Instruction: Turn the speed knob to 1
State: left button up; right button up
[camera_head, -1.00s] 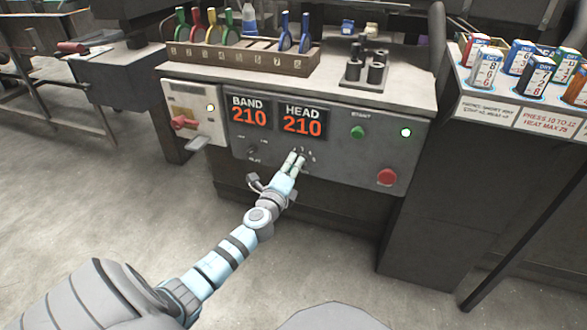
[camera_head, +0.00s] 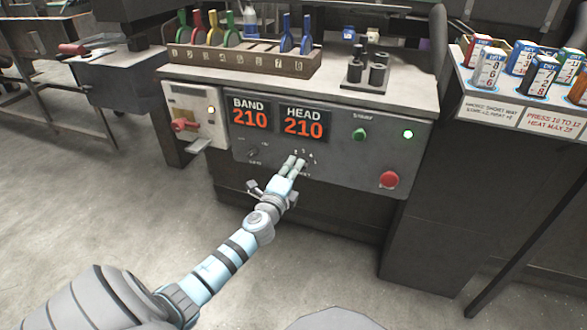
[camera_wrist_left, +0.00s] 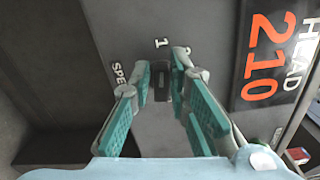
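The speed knob (camera_wrist_left: 161,82) is a small dark knob on the grey panel (camera_head: 340,170). In the left wrist view its long side runs roughly up and down, in line with the "1" mark just above it. A "2" mark is partly covered by the right-hand finger, and the "SPEED" label is partly covered at left. My left gripper (camera_wrist_left: 161,78) has its teal-padded fingers on either side of the knob, with narrow gaps seeming to show. In the head view the left gripper (camera_head: 294,165) hides the knob. My right gripper is not in view.
Above the knob, displays read BAND 210 (camera_head: 250,114) and HEAD 210 (camera_head: 304,122). A green button (camera_head: 360,135) and red button (camera_head: 389,180) are to the right. Another knob (camera_head: 252,153) is to the left. A rack of coloured tools (camera_head: 240,62) stands on top.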

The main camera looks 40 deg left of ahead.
pick_arm(q)
jog(key=shift+o, duration=1.2)
jog(key=v, duration=1.2)
